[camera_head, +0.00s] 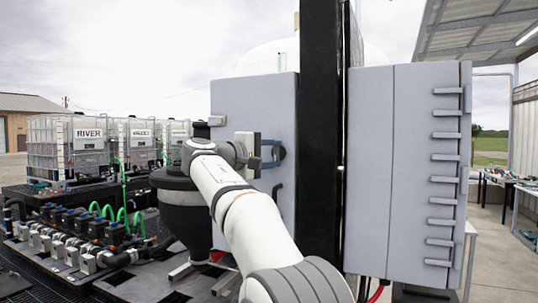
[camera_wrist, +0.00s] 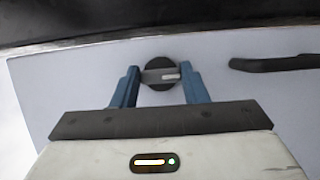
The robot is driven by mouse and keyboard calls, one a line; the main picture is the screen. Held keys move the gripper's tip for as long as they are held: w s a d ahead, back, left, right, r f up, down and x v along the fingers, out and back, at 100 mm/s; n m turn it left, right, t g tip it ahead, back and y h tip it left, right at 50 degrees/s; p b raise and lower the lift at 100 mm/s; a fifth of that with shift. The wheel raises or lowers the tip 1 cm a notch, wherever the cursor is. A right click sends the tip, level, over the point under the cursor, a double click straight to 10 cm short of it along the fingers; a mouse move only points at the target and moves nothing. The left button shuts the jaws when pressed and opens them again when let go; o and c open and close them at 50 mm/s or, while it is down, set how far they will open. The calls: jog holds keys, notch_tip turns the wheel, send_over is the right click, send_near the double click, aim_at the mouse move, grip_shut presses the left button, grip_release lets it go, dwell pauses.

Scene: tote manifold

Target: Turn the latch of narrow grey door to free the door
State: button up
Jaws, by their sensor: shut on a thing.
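The narrow grey door (camera_head: 230,95) is a flat panel left of the black post in the head view, and it also fills much of the wrist view (camera_wrist: 225,85). Its latch (camera_wrist: 160,74) is a round black disc with a grey bar across it. The bar spans between the fingers, roughly parallel to the black handle (camera_wrist: 272,62). My gripper (camera_wrist: 159,88) is shut on the latch, a blue finger at each side. In the head view my gripper (camera_head: 277,153) is at the door face and hides the latch. The door looks closed.
A black post (camera_head: 321,120) stands right of the door, with a wider grey cabinet (camera_head: 368,170) with several hinges beyond it. White caged totes (camera_head: 65,152) and pumps with green hoses (camera_head: 85,225) stand left. A black-topped vessel (camera_head: 186,205) is below my wrist.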

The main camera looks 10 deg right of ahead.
jog(key=shift+r, duration=0.1)
jog(key=o, duration=1)
jog(key=shift+a, duration=0.2)
jog(key=b+v, duration=0.1)
jog(key=v, duration=0.6)
jog(key=shift+s+a, duration=0.15)
jog(key=shift+s, duration=0.05)
